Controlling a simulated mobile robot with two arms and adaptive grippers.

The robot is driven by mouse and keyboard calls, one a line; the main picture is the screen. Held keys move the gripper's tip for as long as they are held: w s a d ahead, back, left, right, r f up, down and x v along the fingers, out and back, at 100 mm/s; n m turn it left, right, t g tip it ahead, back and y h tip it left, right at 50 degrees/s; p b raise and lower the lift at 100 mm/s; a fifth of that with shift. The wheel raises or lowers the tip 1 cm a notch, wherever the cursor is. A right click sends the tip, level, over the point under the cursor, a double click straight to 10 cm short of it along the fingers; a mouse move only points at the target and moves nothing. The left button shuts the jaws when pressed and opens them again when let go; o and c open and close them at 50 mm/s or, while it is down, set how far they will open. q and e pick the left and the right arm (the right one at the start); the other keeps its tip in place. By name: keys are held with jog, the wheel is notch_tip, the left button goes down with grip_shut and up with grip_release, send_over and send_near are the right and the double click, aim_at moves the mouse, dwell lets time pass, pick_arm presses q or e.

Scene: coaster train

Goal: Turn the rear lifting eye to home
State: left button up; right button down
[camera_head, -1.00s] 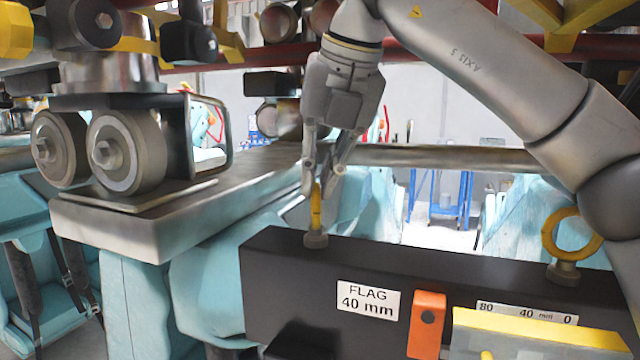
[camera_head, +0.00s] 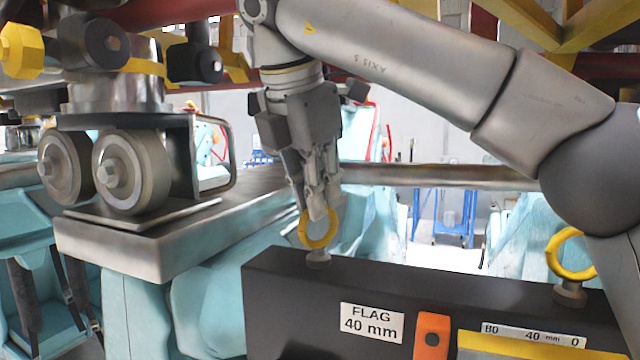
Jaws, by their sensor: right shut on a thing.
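A yellow lifting eye (camera_head: 305,236) stands upright on a grey collar on the left part of the dark block (camera_head: 400,290). Its ring is turned partly face-on to the camera. My right gripper (camera_head: 320,208) reaches down from above and is shut on the upper right of this ring, so the fingers hide part of it. A second yellow eye (camera_head: 555,262) stands at the block's right end, partly covered by my arm. No mark shows which eye is the rear one or where home lies. My left gripper is not in view.
The block carries a "FLAG 40 mm" label (camera_head: 371,322), an orange tab (camera_head: 431,337) and a scale plate (camera_head: 533,336). A wheel assembly (camera_head: 130,170) on a metal beam stands at left. Yellow and red structure (camera_head: 590,40) hangs overhead at right.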

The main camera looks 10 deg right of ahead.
jog(key=m+p, duration=0.1)
jog(key=m+g+p, duration=0.1)
jog(key=m, duration=0.1)
jog(key=m+h+p, duration=0.1)
jog(key=shift+w+a+r+m, duration=0.1)
jog(key=shift+a+r+m, duration=0.1)
jog(key=shift+r+m, duration=0.2)
jog(key=m+g+h+p, duration=0.1)
jog(key=m+g+p, duration=0.1)
jog(key=m+p, duration=0.2)
jog(key=shift+w, duration=0.15)
jog(key=m+g+p, duration=0.1)
jog(key=m, duration=0.1)
jog(key=shift+f+m, duration=0.1)
jog(key=shift+m, duration=0.2)
jog(key=shift+m+g+p, duration=0.4)
jog(key=shift+m, duration=0.4)
jog(key=c, duration=1.5)
grip_release()
jog(key=shift+w+a+f, duration=0.1)
jog(key=shift+w, duration=0.05)
jog(key=shift+w+f, duration=0.1)
jog(key=shift+f, duration=0.1)
